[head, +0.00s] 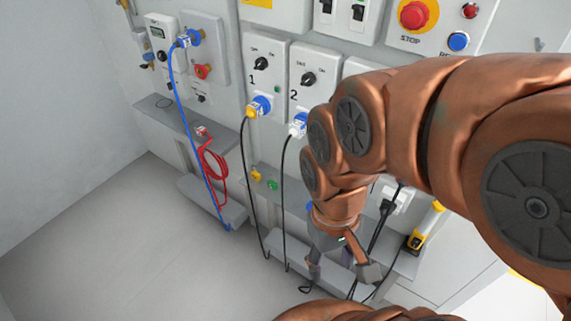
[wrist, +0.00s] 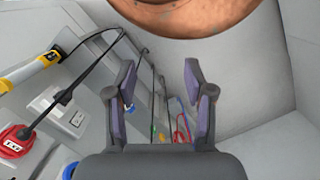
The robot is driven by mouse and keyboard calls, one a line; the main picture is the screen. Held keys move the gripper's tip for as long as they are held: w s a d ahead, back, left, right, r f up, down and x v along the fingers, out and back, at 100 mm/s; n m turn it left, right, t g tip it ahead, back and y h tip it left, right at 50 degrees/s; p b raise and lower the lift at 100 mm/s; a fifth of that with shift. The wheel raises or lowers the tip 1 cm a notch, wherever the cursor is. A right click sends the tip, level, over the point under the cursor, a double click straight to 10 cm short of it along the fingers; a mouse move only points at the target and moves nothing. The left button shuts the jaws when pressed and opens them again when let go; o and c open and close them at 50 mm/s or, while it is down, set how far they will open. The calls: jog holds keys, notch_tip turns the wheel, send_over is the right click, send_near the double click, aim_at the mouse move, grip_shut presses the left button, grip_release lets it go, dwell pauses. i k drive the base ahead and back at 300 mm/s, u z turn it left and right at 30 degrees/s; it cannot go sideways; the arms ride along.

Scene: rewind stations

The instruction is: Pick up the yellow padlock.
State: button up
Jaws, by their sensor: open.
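The small yellow padlock (head: 256,175) sits on the narrow grey ledge below the switch boxes in the head view, left of my arm. A green padlock-like piece (head: 272,185) is just right of it. My gripper (head: 341,268) points down, to the right of and lower in the picture than the yellow padlock, and apart from it. In the wrist view my gripper (wrist: 163,95) shows both fingers spread with nothing held between them.
Black cables hang from plugs (head: 258,106) in front of the ledge, near the padlock. A blue cable (head: 192,140) and a red coiled cable (head: 214,165) hang further left. A yellow-and-black tool (head: 418,236) stands right of my gripper. The floor at left is clear.

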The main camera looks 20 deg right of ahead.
aim_at(256, 176)
jog(key=u, duration=0.35)
jog(key=k, duration=0.5)
jog(key=u, duration=0.9)
jog(key=i, duration=1.3)
jog(key=z, duration=0.7)
